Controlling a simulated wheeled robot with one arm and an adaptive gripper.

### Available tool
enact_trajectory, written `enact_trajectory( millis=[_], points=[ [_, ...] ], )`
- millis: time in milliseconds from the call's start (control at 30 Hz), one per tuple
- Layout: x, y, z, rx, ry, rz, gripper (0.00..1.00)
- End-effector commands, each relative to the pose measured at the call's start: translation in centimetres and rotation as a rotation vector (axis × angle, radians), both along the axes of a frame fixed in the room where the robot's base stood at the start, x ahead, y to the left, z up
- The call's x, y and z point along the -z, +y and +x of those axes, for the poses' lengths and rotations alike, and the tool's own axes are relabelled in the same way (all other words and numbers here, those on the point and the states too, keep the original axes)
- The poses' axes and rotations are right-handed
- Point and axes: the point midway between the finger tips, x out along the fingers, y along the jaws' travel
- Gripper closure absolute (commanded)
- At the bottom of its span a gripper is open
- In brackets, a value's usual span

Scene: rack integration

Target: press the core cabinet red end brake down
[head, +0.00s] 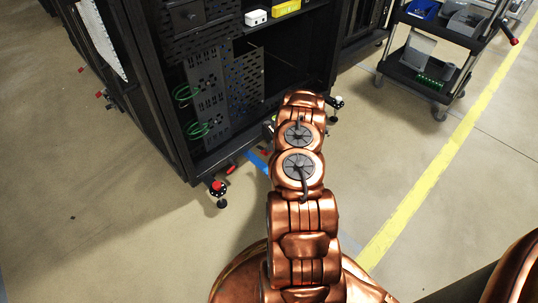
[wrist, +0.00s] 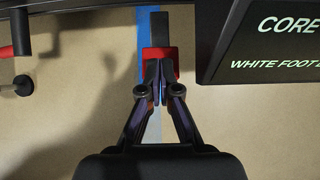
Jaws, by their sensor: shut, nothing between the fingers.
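The red end brake (wrist: 172,56) shows in the wrist view as a red block at the end of a dark bar, over a blue floor stripe. My gripper (wrist: 161,72) is shut and empty, its fingertips overlapping the near part of the red block in the picture. I cannot tell whether they touch it. In the head view my arm hides the gripper. The open black core cabinet (head: 158,105) stands upper left of my arm. A sign (wrist: 275,45) reading "CORE" and "WHITE FOOT" is right of the gripper in the wrist view.
A red-topped caster foot (head: 218,188) stands at the cabinet's near corner, with a red pedal (head: 231,168) beside it. Another red part (wrist: 6,51) shows at the wrist view's left edge.

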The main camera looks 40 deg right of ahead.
Motion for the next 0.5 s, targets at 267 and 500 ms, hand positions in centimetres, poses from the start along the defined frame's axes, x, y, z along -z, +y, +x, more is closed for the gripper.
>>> enact_trajectory(
  millis=[267,500],
  points=[
    [0.4,0.0,0.0,-0.001,0.000,0.001,1.00],
    [2.3,0.1,0.0,-0.002,0.001,0.001,1.00]
  ],
)
